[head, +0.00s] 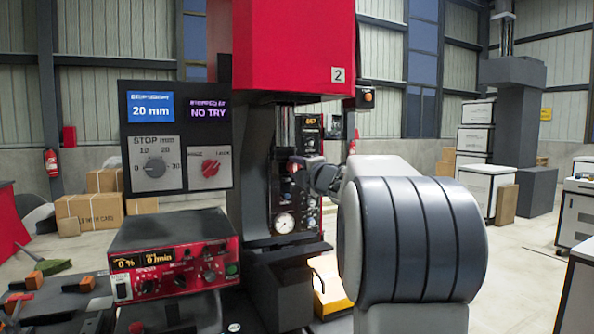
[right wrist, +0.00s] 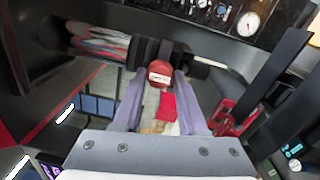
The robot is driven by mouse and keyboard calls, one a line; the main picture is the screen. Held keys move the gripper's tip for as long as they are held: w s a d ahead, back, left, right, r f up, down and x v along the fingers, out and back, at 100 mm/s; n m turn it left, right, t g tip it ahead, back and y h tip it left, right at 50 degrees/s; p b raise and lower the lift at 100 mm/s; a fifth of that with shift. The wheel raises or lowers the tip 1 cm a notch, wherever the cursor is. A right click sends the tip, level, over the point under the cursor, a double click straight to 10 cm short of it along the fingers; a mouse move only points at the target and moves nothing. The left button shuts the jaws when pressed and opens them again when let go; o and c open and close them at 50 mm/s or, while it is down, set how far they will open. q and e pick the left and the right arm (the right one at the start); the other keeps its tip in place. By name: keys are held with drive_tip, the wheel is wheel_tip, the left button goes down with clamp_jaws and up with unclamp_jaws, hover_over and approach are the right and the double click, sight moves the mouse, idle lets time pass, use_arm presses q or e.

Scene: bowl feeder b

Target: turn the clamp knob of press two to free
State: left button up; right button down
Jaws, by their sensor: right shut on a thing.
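Press two, a red-headed machine (head: 294,45) with a "2" plate, stands in the middle of the head view. A sign board (head: 178,135) left of its column shows a red knob face (head: 210,168) between two small words, the right one reading like LOCK. My right gripper (head: 298,166) reaches to the press column from the right. In the right wrist view my right gripper (right wrist: 160,88) is shut on a red knob (right wrist: 160,73) with a pale label, on a dark shaft. The knob's pointer direction is unclear. My left gripper is out of view.
A red control box (head: 172,262) with readouts stands left of the press. A round gauge (head: 284,223) sits low on the column, close below my right gripper.

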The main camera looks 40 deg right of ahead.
drive_tip(key=shift+c, duration=2.2)
unclamp_jaws()
drive_tip(key=b+v, duration=0.1)
drive_tip(key=v, duration=0.9)
drive_tip(key=shift+s+a, duration=0.15)
drive_tip(key=shift+s, duration=0.1)
